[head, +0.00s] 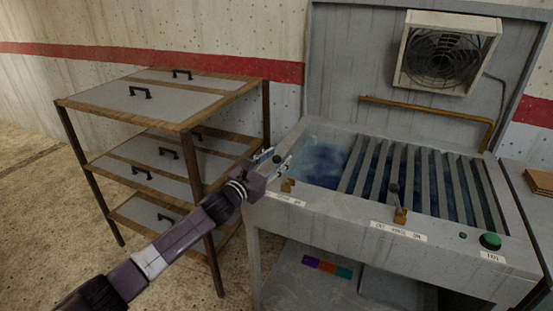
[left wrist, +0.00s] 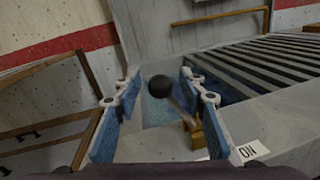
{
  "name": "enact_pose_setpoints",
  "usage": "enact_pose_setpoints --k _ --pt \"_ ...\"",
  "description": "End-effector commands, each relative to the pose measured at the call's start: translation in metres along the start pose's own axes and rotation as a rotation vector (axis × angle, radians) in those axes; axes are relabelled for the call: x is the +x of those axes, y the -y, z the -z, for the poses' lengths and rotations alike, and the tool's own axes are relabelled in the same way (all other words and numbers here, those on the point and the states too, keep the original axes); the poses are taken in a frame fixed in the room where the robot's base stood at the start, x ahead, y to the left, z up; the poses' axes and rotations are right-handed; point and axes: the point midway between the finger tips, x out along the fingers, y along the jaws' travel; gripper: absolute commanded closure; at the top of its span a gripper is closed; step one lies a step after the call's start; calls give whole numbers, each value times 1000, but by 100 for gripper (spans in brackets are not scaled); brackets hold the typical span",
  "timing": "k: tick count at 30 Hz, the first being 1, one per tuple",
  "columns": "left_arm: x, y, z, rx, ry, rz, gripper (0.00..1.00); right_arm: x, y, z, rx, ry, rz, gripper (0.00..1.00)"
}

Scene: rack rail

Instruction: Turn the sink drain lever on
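A grey metal sink (head: 265,215) with dark blue stained basin and slats stands at the right in the head view. A lever with a black ball knob (left wrist: 159,86) and brass base (left wrist: 196,133) is at its left front; the base also shows in the head view (head: 288,186). My left gripper (head: 279,161) is open at this lever. In the left wrist view the knob shows between the two blue-padded fingers (left wrist: 160,100); I see no clear contact. A second lever (head: 394,188) stands mid-front, upright on a brass base. My right gripper is out of view.
A green button (head: 490,241) is at the sink's front right. White labels (head: 398,231) line the front edge. A fan box (head: 447,52) and brass pipe (head: 425,108) are on the backboard. A drawer rack (head: 190,125) stands close left of the sink.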

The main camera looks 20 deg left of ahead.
Motion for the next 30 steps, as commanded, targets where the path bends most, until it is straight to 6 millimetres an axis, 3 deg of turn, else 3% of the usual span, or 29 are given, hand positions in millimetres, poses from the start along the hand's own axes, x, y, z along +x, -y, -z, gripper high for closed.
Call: enact_pose_setpoints --k 6,16,30 --pt "0 0 0 -1 0 0 64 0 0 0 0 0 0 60" --pt "0 0 0 -1 0 0 100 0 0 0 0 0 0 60" --pt "0 2 -2 24 -5 1 100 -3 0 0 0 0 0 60"
